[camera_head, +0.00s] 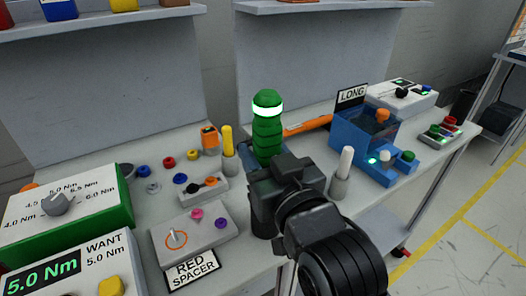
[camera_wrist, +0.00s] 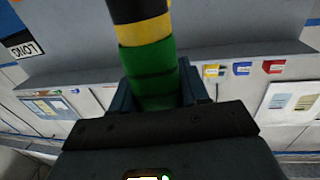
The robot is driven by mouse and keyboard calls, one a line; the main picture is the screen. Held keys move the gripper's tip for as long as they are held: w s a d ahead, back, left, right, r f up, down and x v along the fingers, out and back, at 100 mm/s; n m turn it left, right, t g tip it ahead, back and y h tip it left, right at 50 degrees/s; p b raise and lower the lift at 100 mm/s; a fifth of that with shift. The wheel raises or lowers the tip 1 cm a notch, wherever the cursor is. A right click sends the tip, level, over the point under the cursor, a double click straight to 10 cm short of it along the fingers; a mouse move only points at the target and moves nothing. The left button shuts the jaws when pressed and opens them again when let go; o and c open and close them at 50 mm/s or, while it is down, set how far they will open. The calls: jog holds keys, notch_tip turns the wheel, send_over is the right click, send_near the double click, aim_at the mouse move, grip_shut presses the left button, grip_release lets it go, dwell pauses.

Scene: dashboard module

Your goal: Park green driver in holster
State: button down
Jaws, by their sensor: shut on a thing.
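The green driver (camera_head: 268,128) stands roughly upright in the head view, with a glowing white band near its rounded top. My gripper (camera_head: 268,170) is shut around its lower part. In the wrist view, the green driver (camera_wrist: 148,65) sits between the jaws (camera_wrist: 155,95), with a yellow band and a black section beyond the green. Below my gripper in the head view is a dark cylinder (camera_head: 262,217). I cannot tell whether it is the holster or the driver's own lower end, as my gripper hides the join.
A yellow stick (camera_head: 227,139) and a white stick (camera_head: 346,160) stand in grey cups on either side. A RED SPACER panel (camera_head: 205,240) lies front left. A blue LONG box (camera_head: 365,145) is to the right, with an orange tool (camera_head: 307,126) behind my gripper.

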jog(key=shift+f, duration=0.15)
jog(key=shift+c, duration=2.4)
grip_release()
jog(key=shift+f, duration=0.15)
jog(key=shift+s, duration=0.1)
jog(key=s+d+f+m+h+b, duration=0.1)
jog(key=s+d+f+m+h, duration=0.1)
jog(key=s+d+f, duration=0.65)
jog(key=s+d+f+m+h, duration=0.25)
jog(key=s+d, duration=0.35)
jog(key=s, duration=0.5)
jog(key=s+d+h, duration=0.1)
jog(key=s+d, duration=0.2)
jog(key=s, duration=0.3)
jog(key=s+d+f+g+h, duration=0.1)
jog(key=s+d, duration=0.2)
jog(key=s, duration=0.3)
jog(key=s+d+h, duration=0.1)
jog(key=s+d, duration=0.2)
jog(key=s, duration=0.4)
jog(key=shift+f+m, duration=0.35)
